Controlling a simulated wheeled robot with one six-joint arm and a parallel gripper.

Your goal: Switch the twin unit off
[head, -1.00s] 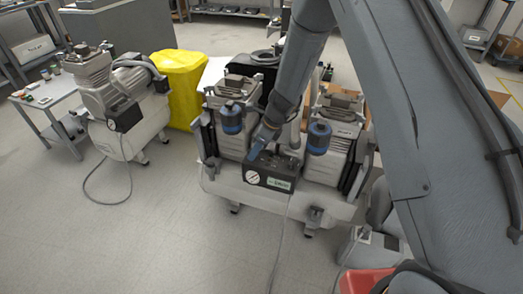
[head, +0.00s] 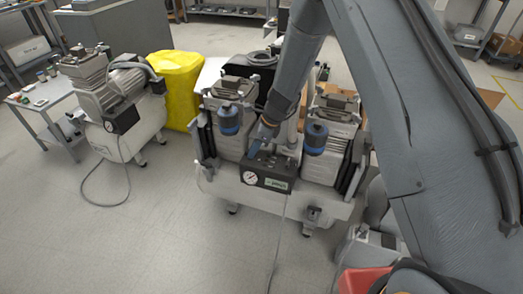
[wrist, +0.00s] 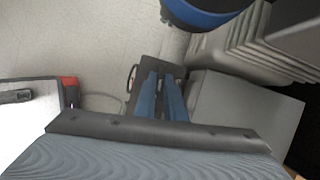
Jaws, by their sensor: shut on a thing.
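The twin unit (head: 233,186) is a pale compressor with two ribbed motor heads and blue-banded filters, in the middle of the head view. On its front is a black control box (head: 276,183) with a round gauge and a green-white label. The box also shows in the wrist view (wrist: 143,69). My gripper (head: 253,155) reaches down to the top of this box. In the wrist view its two blue fingers (wrist: 161,82) lie close together over the box, shut on a small switch part. The fingers mostly hide that part, and its setting cannot be read.
A single-head compressor (head: 137,132) stands at the left, by a small table (head: 62,108). A yellow covered bin (head: 176,88) is behind, between the compressors. A red object (head: 366,281) is at the lower right. The floor in front is clear except for cables.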

